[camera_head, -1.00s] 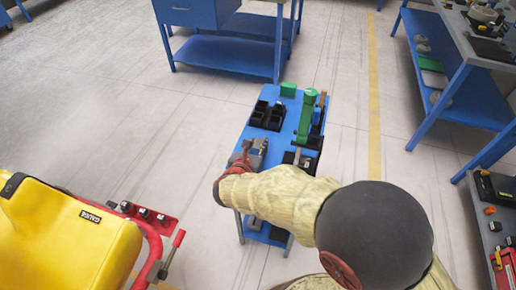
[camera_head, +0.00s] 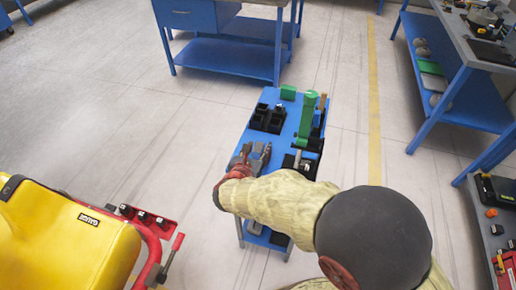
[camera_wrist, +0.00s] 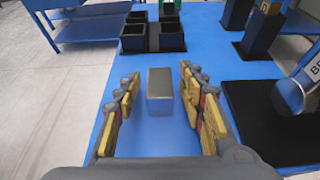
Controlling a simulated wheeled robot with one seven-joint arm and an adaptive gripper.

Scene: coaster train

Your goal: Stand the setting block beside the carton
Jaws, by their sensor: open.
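A plain grey block (camera_wrist: 160,88), which looks like the setting block, stands upright on the blue top of a narrow cart (camera_head: 232,150). My gripper (camera_wrist: 159,82) is open in the wrist view, with one yellow-padded finger on each side of the block. There are visible gaps between both fingers and the block. In the head view my gripper (camera_head: 258,153) is over the near left part of the cart top, and the block cannot be told apart there. A small green box (camera_head: 288,92) stands at the cart's far end; I cannot tell whether it is the carton.
Black open cups (camera_wrist: 133,38) stand beyond the block. A black mat (camera_wrist: 270,118) with a round metal piece lies to the right. A tall green object (camera_head: 306,118) stands on the cart's right side.

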